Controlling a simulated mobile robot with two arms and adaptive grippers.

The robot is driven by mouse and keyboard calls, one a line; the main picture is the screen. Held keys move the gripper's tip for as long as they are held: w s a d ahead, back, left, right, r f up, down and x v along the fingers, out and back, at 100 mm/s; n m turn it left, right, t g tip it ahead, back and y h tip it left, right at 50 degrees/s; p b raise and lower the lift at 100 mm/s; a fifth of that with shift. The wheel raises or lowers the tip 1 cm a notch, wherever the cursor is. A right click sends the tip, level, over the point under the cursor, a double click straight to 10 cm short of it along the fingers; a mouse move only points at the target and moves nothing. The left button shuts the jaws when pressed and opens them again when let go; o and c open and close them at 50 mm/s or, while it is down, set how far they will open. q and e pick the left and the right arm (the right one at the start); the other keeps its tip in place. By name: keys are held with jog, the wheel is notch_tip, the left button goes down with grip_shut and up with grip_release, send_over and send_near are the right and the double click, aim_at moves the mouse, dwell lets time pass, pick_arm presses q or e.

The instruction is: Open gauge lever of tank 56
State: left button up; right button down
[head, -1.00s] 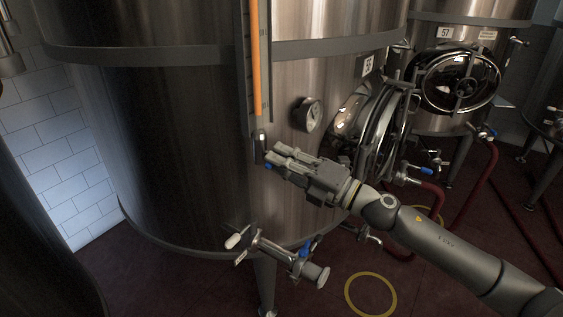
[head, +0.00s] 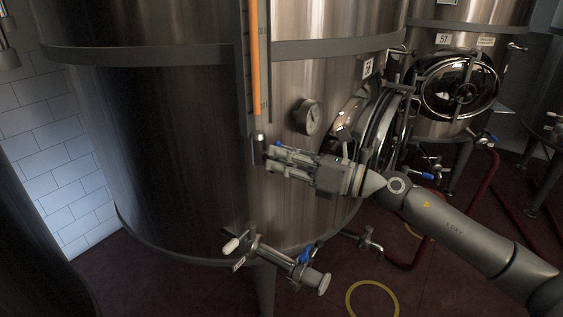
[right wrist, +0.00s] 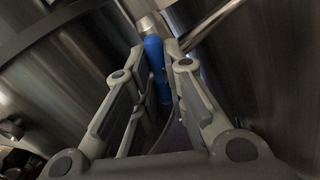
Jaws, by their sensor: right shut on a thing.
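My left gripper is not in view.
A valve with a blue handle (head: 305,253) sticks out below my right gripper. Tank 57 (head: 440,60) stands behind at right, with red hoses (head: 487,180) on the floor.

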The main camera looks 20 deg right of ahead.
jog(key=n, duration=0.3)
jog(key=shift+n+g+h+b, duration=0.3)
jog(key=shift+b, duration=0.05)
jog(key=shift+n, duration=0.3)
jog(key=c, duration=1.5)
grip_release()
jog(key=shift+o, duration=0.2)
jog(key=v, duration=1.2)
